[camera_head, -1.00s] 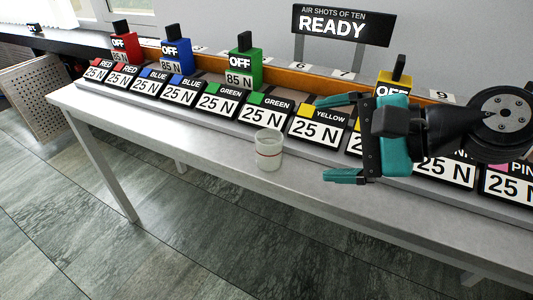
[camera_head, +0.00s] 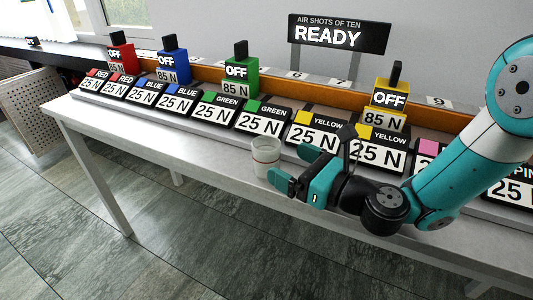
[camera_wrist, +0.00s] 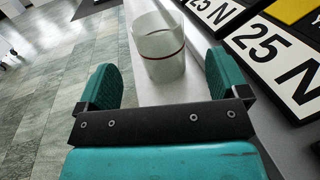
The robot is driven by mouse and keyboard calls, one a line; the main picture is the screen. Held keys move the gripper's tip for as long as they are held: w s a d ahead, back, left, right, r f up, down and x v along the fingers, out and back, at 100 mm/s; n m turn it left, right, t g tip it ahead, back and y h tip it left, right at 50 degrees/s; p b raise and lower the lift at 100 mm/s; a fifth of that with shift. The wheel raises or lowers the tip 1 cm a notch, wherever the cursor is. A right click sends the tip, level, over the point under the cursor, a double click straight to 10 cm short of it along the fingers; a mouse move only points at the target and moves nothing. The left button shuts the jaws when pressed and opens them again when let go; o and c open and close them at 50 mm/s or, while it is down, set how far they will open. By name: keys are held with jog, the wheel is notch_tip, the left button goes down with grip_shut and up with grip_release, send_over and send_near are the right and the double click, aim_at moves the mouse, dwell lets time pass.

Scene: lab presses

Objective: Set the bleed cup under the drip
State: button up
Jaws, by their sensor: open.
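The bleed cup (camera_head: 265,154), whitish and translucent with a dark red band, stands upright on the grey bench near its front edge. It also shows in the wrist view (camera_wrist: 160,52), ahead of and roughly between my fingertips. My gripper (camera_head: 294,168) is open, low over the bench, just right of the cup, with its teal fingers pointing at it. In the wrist view my gripper (camera_wrist: 162,80) holds nothing. In the head view one finger overlaps the cup's lower right side; I cannot tell whether it touches. I see no drip.
A row of weight plaques runs behind the cup, the nearest being a green one (camera_head: 263,117) and a yellow one (camera_head: 317,133). Red, blue, green and yellow OFF blocks (camera_head: 388,100) stand behind. A READY sign (camera_head: 338,36) is at the back. The bench (camera_head: 190,143) is clear left of the cup.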

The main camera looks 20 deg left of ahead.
aim_at(278, 157)
jog(key=shift+w+a+r+p, duration=0.1)
jog(key=shift+w+a+p, duration=0.05)
jog(key=shift+a+p, duration=0.35)
jog(key=shift+w+a+r+p, duration=0.1)
jog(key=shift+a+r+p, duration=0.2)
jog(key=shift+p, duration=0.65)
jog(key=x, duration=0.1)
jog(key=p+x, duration=0.1)
jog(key=x, duration=0.2)
jog(key=shift+w+a+f, duration=0.1)
jog(key=shift+a+f, duration=0.25)
jog(key=shift+f, duration=0.05)
jog(key=shift+c, duration=0.4)
jog(key=c, duration=1)
